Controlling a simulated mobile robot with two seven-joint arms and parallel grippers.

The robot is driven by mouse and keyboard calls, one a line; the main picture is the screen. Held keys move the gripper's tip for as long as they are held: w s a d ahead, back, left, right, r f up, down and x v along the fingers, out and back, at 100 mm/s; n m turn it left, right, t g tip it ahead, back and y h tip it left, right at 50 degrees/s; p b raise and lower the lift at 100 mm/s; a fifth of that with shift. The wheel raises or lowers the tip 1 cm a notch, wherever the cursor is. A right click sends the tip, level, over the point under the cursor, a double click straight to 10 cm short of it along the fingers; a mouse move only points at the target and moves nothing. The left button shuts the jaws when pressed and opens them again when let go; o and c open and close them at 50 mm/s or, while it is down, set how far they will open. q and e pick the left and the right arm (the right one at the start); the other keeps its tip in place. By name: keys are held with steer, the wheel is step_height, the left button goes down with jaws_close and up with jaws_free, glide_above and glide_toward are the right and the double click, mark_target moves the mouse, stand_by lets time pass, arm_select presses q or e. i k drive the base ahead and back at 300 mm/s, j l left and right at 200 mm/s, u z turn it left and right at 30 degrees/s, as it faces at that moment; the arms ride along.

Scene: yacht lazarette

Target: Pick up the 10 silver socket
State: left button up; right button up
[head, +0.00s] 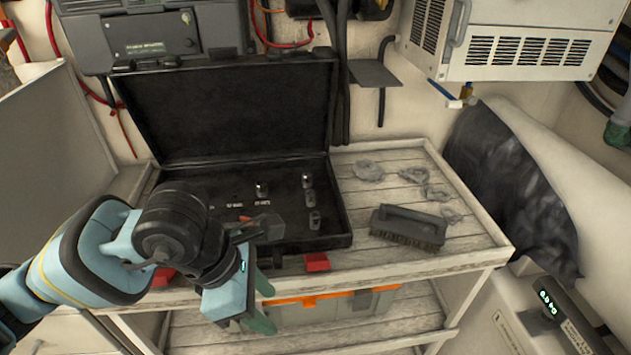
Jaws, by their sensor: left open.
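An open black socket case (341,240) lies on the shelf with its lid raised at the back. Several silver sockets stand in its dark tray: one near the middle (261,189), and a column at the right with a top one (307,181) and a lower one (314,220). Size marks are too small to read, so I cannot tell which is the 10. My left gripper (269,311) is open and empty at the case's front edge, in front of the sockets. My left arm hides the case's front left part. My right gripper is not in view.
A dark brush (408,228) lies right of the case, with several grey rings or coils (368,171) behind it. A red case latch (317,262) sticks out at the front. An orange-and-grey box (330,305) is below. The shelf's right front corner is clear.

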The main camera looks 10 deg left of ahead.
mark_target(310, 195)
steer(key=i, duration=1.05)
